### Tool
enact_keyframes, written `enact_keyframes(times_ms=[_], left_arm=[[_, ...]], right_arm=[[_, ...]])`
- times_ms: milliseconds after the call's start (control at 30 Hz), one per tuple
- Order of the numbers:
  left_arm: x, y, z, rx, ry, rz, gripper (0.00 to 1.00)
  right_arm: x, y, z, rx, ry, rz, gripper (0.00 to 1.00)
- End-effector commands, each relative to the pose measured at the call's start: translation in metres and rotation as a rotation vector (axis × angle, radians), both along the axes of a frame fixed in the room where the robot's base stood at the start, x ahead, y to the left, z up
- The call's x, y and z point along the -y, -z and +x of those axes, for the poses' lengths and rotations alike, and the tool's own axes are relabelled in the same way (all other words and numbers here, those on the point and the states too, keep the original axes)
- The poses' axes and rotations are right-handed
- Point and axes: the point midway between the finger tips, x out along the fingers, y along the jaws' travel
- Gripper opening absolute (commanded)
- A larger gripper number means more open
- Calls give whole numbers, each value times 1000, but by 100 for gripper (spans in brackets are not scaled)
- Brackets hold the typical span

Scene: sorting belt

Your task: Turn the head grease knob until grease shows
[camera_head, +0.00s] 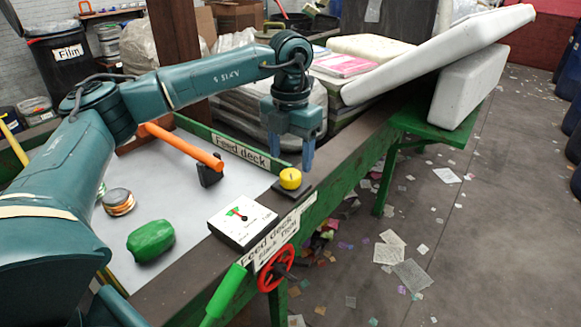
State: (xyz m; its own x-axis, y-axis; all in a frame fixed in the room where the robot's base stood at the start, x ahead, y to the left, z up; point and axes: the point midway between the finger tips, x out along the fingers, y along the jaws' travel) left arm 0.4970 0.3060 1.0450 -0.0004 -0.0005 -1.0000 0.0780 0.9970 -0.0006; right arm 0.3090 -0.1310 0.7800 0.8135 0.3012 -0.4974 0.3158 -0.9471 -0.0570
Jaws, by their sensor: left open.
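A round yellow knob (290,179) with a small dark mark on top sits on a black base at the deck's right edge. I cannot read any label on it naming it the head grease knob. My left gripper (292,159) points down just above and behind the knob, its two fingers apart and nothing between them. I cannot tell whether a fingertip touches the knob. No grease can be made out around it. My right gripper is not in view.
A white gauge box (243,222) stands beside the knob. A red handwheel (277,268) and a green lever (224,291) are at the deck's front side. An orange-handled tool (184,146), a green lump (151,240) and cans (118,202) lie on the grey deck (190,213).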

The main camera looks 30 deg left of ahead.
Motion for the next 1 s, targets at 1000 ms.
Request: enact_keyframes(times_ms=[1000], left_arm=[[0, 43, 0, 0, 1, 0, 33]], right_arm=[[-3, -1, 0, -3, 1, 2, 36]])
